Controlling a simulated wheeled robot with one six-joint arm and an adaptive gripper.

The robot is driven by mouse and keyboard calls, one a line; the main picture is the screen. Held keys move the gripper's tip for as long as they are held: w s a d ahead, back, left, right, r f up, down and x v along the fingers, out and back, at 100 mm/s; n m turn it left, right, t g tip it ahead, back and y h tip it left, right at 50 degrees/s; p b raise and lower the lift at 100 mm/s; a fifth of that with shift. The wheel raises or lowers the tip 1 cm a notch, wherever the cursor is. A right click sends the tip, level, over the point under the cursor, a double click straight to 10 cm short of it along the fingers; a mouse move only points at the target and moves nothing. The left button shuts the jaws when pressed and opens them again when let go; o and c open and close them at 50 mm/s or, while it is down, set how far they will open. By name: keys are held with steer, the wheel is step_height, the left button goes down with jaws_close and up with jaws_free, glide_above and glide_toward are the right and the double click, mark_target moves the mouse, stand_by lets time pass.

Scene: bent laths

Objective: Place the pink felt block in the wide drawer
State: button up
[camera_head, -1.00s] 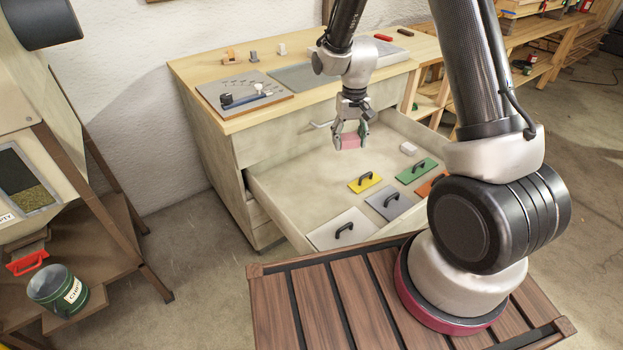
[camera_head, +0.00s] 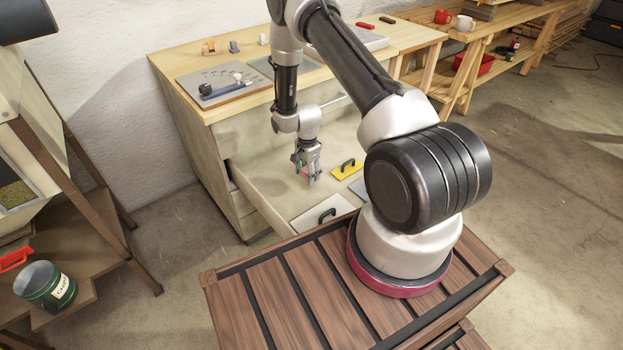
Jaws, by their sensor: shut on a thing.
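The wide drawer (camera_head: 262,200) is pulled out from the pale cabinet. My gripper (camera_head: 309,180) points down over the left part of the drawer, low over its floor. It is shut on the pink felt block (camera_head: 305,172), of which only a small pink bit shows between the fingers. I cannot tell whether the block touches the drawer floor.
In the drawer lie a yellow float (camera_head: 346,169) right of my gripper and a white float (camera_head: 322,214) at the front. My arm hides the drawer's right part. On the cabinet top is a grey board (camera_head: 219,90) with tools. A green bucket (camera_head: 46,287) stands at lower left.

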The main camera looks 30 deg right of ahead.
mark_target(308, 186)
steer(key=shift+f, duration=2.05)
steer(key=shift+f, duration=0.15)
steer(key=o, duration=0.8)
steer(key=shift+o, duration=0.2)
